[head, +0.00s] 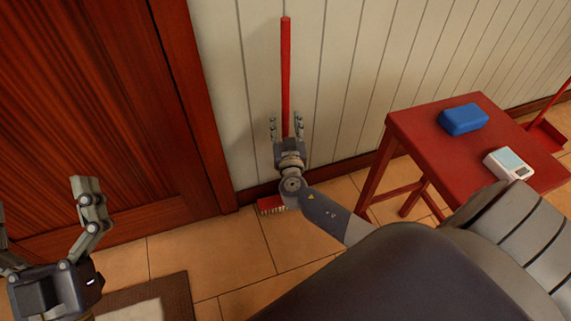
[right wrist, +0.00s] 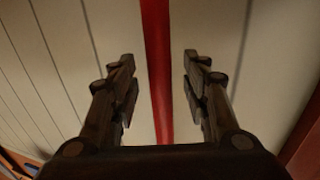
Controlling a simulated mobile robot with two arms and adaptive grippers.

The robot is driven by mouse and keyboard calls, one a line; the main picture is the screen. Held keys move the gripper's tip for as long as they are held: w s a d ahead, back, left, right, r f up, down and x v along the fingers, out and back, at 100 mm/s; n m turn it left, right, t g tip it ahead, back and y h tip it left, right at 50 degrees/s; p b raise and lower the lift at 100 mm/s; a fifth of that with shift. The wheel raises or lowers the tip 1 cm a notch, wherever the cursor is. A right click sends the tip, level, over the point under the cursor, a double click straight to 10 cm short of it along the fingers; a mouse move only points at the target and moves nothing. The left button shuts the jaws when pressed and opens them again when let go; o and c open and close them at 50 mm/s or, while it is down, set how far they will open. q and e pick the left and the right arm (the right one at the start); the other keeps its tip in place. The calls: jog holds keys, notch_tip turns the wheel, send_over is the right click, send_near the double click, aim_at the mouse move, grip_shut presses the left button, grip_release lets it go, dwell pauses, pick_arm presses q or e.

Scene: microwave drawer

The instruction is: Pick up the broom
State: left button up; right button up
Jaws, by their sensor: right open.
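The broom has a red handle (head: 285,65) that leans upright against the white panelled wall. Its brush head (head: 271,204) rests on the floor at the foot of the wall, partly hidden by my right arm. My right gripper (head: 286,122) is open in front of the handle, with one finger on each side of it. In the right wrist view the red handle (right wrist: 157,70) runs between the two open fingertips (right wrist: 158,62), with a gap on both sides. My left gripper (head: 45,215) is at the lower left, open and empty, away from the broom.
A red table (head: 400,125) at the right holds a blue block (head: 463,119) and a small white device (head: 508,165). A red dustpan (head: 545,135) stands behind it. A wooden door (head: 90,110) is at the left. A mat (head: 150,300) lies on the tiled floor.

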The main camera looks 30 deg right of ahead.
jog(key=shift+w+d, duration=0.3)
jog(key=shift+w, duration=0.25)
grip_shut()
jog(key=shift+r, duration=0.15)
